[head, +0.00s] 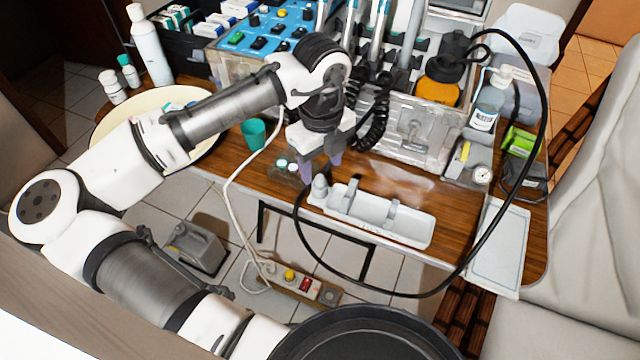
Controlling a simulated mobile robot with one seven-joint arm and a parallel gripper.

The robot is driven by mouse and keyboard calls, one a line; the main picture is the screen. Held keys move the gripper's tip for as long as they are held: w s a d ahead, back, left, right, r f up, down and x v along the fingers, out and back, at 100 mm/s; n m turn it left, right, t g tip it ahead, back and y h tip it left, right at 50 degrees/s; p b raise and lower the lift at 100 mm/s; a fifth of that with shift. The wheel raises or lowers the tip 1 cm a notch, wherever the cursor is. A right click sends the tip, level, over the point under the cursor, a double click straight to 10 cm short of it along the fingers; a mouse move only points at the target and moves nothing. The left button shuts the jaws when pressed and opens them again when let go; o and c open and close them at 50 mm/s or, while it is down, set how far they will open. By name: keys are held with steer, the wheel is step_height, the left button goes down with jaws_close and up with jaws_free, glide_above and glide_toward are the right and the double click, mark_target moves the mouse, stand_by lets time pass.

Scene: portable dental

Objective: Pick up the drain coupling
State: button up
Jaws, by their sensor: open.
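My gripper (321,168) points down over the front of the wooden table, its two purplish fingers apart with nothing visible between them. Just below the fingertips, a small grey rounded piece (320,188) stands at the left end of a long white tray (410,232). It may be the drain coupling, but it is too small to identify surely. Whether the fingers touch it cannot be told. Small parts with pale round tops (282,163) lie just left of the gripper, partly hidden.
A black hose (380,294) loops in front of the table, and a white cable (228,195) hangs left. A teal cup (254,132) stands left of my gripper. The clear-sided dental unit (425,150) stands behind. A flat pale panel (497,250) lies at right.

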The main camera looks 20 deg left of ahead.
mark_target(320, 177)
steer(key=f, duration=0.5)
steer(key=shift+s+f, duration=0.1)
steer(key=shift+s, duration=0.25)
steer(key=c, duration=1)
steer(key=shift+c, duration=0.2)
